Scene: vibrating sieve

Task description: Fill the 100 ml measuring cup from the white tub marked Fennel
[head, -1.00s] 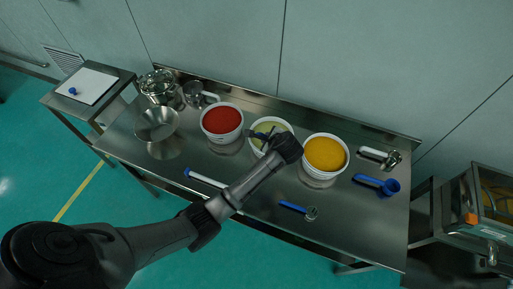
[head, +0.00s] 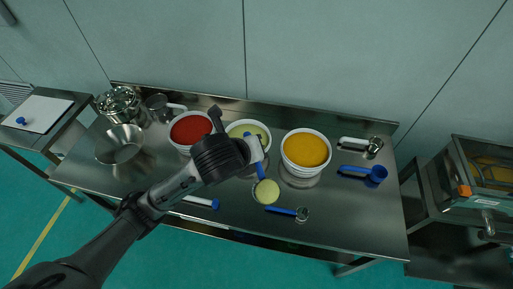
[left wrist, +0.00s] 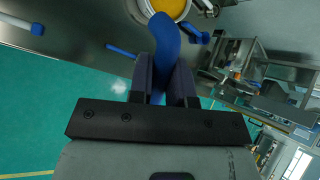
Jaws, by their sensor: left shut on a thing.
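My left gripper (head: 258,158) is shut on the blue handle of a measuring cup (head: 267,192). The cup is filled with pale yellow-green powder and is held over the front half of the steel table. The blue handle (left wrist: 165,45) also shows between the fingers in the left wrist view, where the powder is hidden. Behind the gripper stands a white tub with pale yellow-green powder (head: 246,125), partly covered by my arm. A tub of red powder (head: 190,128) is to its left and a tub of orange powder (head: 306,150) to its right. No label is readable. My right gripper is not in view.
A blue scoop (head: 375,173) and a metal cup (head: 374,147) lie at the right. A small blue-handled metal scoop (head: 300,213) lies near the front edge. A steel bowl (head: 119,144), a pot (head: 117,103) and a jug (head: 158,106) stand at the left.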

